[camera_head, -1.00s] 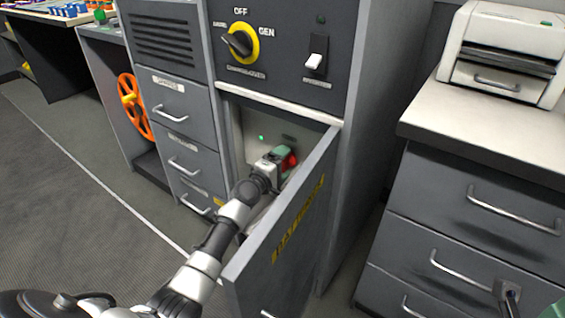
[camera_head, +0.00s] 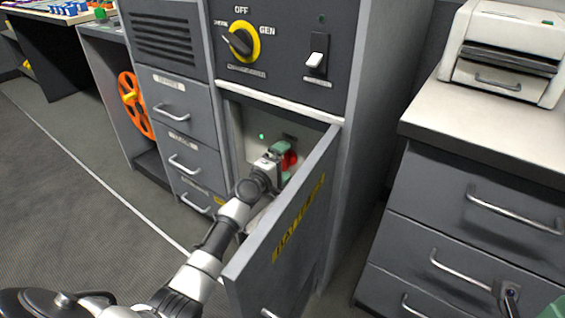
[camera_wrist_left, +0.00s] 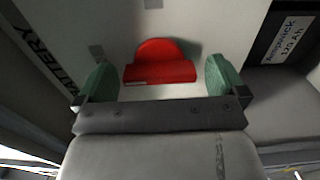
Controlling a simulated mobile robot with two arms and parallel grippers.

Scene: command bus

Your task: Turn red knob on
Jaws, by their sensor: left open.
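The red knob (camera_head: 290,160) is inside the open lower compartment of the grey cabinet, partly hidden behind my left gripper. In the left wrist view the red knob (camera_wrist_left: 160,62) has a rounded top and a straight lower edge, on a pale panel. My left gripper (camera_head: 284,152) reaches into the compartment. In the wrist view its two green fingers (camera_wrist_left: 161,80) are open, one on each side of the knob, with a gap on both sides. Of my right gripper, only a green bit may show at the bottom right corner; its jaws are not visible.
The compartment door (camera_head: 280,240) stands open just right of my left arm. A small green light (camera_head: 262,137) glows on the inner panel. Above are a yellow-ringed selector (camera_head: 241,42) and a white switch (camera_head: 317,60). Drawers (camera_head: 175,110) flank the left.

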